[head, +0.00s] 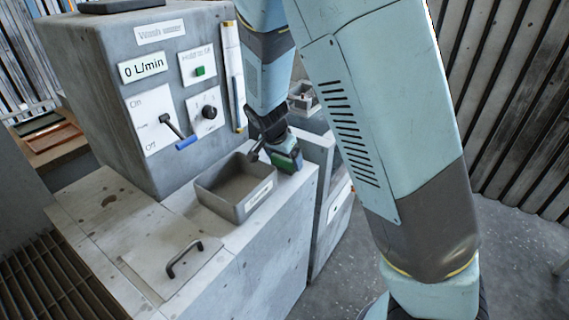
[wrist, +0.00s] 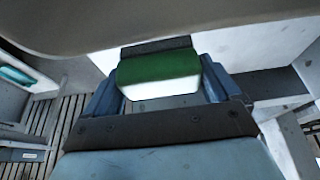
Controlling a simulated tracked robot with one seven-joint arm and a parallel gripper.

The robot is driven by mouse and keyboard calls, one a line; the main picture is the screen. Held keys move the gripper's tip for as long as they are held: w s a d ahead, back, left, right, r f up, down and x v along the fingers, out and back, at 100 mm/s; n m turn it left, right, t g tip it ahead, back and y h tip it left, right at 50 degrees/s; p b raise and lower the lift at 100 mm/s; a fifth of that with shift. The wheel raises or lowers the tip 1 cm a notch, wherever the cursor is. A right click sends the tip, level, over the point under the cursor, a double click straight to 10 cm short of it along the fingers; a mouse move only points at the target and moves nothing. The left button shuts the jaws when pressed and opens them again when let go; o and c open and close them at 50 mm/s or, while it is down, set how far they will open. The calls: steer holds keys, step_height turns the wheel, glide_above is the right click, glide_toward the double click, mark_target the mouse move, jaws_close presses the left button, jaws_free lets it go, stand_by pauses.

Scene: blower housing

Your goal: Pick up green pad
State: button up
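The green pad (wrist: 160,68) has a green face, a pale lower face and a dark grey strip along its far edge. In the wrist view it lies between the two blue fingers of my gripper (wrist: 163,84), which meet it on both sides. In the head view my gripper (head: 285,157) points down at the counter's right edge, just right of the grey bin. A bit of the green pad (head: 284,163) shows at its fingertips, mostly covered by the gripper. I cannot tell whether the pad touches the counter.
The open grey bin (head: 217,208) with a label stands on the concrete counter (head: 262,235). A lid with a black handle (head: 184,259) lies in front. Behind rises a control box (head: 110,60) with a blue-tipped lever (head: 178,134), a knob and a green button.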

steer(key=c, duration=0.5)
steer(key=shift+r, duration=0.15)
steer(key=shift+c, duration=0.2)
steer(key=shift+r, duration=0.2)
step_height(320, 180, up, 2)
steer(key=shift+a+r, duration=0.1)
steer(key=shift+r, duration=0.1)
steer(key=s+a+r, duration=0.1)
steer(key=s+r, duration=0.9)
steer(key=s, duration=0.3)
steer(key=shift+s+a, duration=0.35)
steer(key=shift+s, duration=0.05)
